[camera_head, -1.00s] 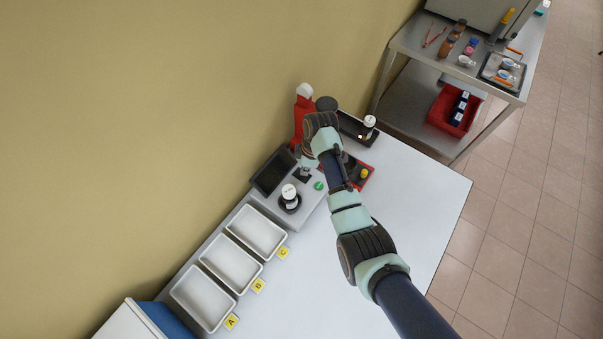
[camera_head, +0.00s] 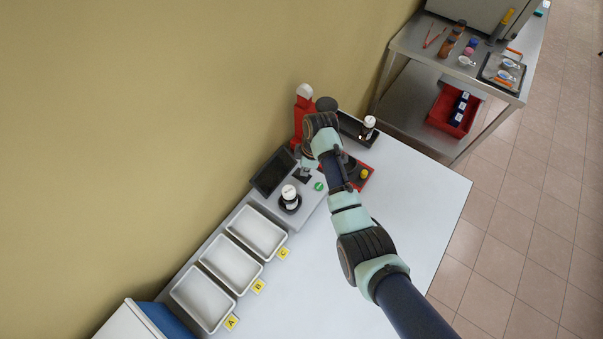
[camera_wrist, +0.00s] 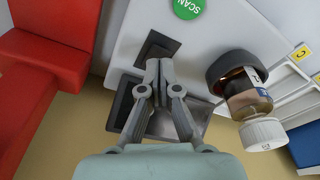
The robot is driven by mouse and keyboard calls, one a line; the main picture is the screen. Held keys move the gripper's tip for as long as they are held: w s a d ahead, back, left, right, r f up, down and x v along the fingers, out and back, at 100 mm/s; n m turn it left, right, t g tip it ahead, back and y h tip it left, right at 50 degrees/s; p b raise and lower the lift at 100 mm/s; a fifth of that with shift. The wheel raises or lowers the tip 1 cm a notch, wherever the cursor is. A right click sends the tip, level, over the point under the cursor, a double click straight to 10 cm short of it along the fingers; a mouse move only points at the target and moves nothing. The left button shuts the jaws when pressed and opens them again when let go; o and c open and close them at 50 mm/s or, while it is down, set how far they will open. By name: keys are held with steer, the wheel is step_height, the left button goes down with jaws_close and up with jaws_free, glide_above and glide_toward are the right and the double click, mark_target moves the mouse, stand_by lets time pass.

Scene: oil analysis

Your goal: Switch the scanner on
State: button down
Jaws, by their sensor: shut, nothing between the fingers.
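The scanner (camera_head: 309,207) is a light grey unit on the white table, with a dark screen (camera_head: 273,172) at its wall side. It has a green SCAN button (camera_head: 319,186), which also shows in the wrist view (camera_wrist: 188,8). In the wrist view a black switch (camera_wrist: 154,45) sits on the scanner's top face. My gripper (camera_wrist: 158,66) is shut and empty, its fingertips at the switch and partly covering it. I cannot tell whether they touch it. In the head view my gripper (camera_head: 304,174) is small beside the screen, and the screen looks dark.
A white-capped bottle (camera_wrist: 262,130) stands in a black round holder on the scanner, close to my gripper. A red device (camera_wrist: 35,65) stands on the other side. Three white trays (camera_head: 201,297) labelled A, B and C line the wall side. The table's front is clear.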

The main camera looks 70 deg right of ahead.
steer(key=shift+f+b, duration=0.65)
steer(key=shift+f, duration=0.4)
stand_by(0.4)
step_height(320, 180, up, 7)
steer(key=p, duration=0.7)
steer(key=shift+r, duration=0.1)
stand_by(0.4)
